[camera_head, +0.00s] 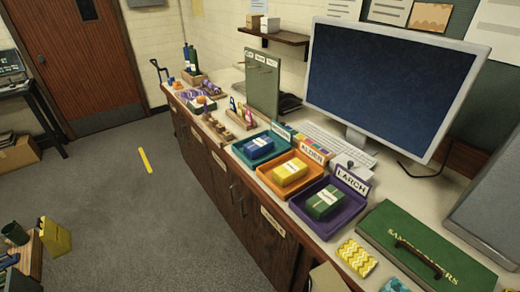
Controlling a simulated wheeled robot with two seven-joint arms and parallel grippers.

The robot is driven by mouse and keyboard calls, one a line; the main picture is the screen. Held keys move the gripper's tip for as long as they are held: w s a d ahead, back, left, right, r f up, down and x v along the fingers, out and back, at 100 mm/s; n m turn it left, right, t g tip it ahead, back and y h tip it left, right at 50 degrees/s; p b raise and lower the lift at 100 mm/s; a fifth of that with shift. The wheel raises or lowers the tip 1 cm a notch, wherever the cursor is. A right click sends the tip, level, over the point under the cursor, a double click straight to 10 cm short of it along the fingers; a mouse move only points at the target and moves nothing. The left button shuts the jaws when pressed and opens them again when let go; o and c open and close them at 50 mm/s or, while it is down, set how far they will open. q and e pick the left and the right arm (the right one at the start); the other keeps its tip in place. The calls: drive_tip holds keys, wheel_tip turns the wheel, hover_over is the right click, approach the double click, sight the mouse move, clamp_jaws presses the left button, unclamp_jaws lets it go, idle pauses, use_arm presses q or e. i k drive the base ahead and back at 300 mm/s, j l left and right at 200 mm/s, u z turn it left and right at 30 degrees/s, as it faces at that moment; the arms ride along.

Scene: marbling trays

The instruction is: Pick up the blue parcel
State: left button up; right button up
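The blue parcel (259,147) has a pale label on top. It lies in the teal tray (240,155) on the counter, the farthest of three trays in a row. A yellow parcel (289,172) lies in the orange tray (269,183) beside it. A green parcel (325,203) lies in the purple tray (303,213) nearest me. Small name cards stand behind the trays; two read ALDER and LARCH. Neither of my grippers shows in this view.
Behind the trays stand a keyboard (340,143) and a large monitor (388,85). A green case (425,248) and a yellow patterned block (356,257) lie at the near right. An upright green board (262,82) stands beyond the teal tray. The floor left of the counter is mostly clear.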

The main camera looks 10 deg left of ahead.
sight(256, 148)
drive_tip(key=i+j+z, duration=0.3)
drive_tip(key=j, duration=0.3)
drive_tip(key=i+j+z, duration=0.1)
drive_tip(key=i+j, duration=0.15)
drive_tip(key=i+j+z, duration=0.15)
drive_tip(key=j, duration=0.3)
drive_tip(key=i+j+z, duration=0.15)
drive_tip(key=j, duration=0.2)
drive_tip(key=i+j+z, duration=0.15)
drive_tip(key=j, duration=0.25)
